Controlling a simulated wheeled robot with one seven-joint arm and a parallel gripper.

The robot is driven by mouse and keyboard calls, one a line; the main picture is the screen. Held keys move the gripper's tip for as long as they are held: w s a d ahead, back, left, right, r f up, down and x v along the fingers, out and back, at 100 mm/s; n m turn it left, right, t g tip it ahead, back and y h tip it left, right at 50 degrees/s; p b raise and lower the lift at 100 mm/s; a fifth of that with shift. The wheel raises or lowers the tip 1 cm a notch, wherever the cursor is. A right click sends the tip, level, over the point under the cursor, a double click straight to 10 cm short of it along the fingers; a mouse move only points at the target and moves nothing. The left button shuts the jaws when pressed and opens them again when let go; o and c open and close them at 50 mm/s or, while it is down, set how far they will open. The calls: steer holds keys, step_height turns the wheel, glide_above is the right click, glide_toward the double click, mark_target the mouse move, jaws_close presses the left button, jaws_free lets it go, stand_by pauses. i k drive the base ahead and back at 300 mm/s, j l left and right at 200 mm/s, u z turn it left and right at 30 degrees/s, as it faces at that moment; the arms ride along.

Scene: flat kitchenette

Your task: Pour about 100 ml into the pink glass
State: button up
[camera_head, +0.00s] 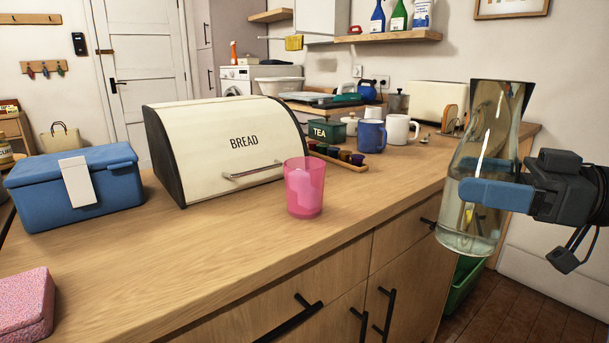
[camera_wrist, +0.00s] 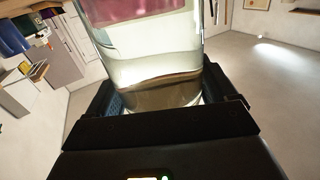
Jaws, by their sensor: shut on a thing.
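The pink glass (camera_head: 305,190) is see-through and stands upright on the wooden counter, in front of the bread bin. My gripper (camera_head: 485,192) is at the right of the head view, shut on a clear glass carafe (camera_head: 482,215). The carafe is close to upright, with a slight tilt, and holds clear liquid in its lower part. It is held to the right of the pink glass and apart from it, past the counter's front edge. In the wrist view the carafe (camera_wrist: 150,75) fills the space between the jaws, with the liquid line showing.
The cream bread bin (camera_head: 225,145) stands just behind the pink glass. A blue box (camera_head: 95,195) and a pink block (camera_head: 22,305) are at left. Blue mug (camera_head: 371,136), white mug (camera_head: 399,129) and green tea tin (camera_head: 326,131) stand farther back. The counter (camera_head: 240,255) before the glass is clear.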

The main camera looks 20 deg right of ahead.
mark_target(304, 188)
steer(key=i+j, duration=0.1)
steer(key=j, duration=0.25)
steer(key=i+j, duration=0.1)
steer(key=j, duration=0.25)
steer(key=i+j, duration=0.1)
steer(key=j, duration=0.25)
steer(key=i+j, duration=0.1)
steer(key=j, duration=0.2)
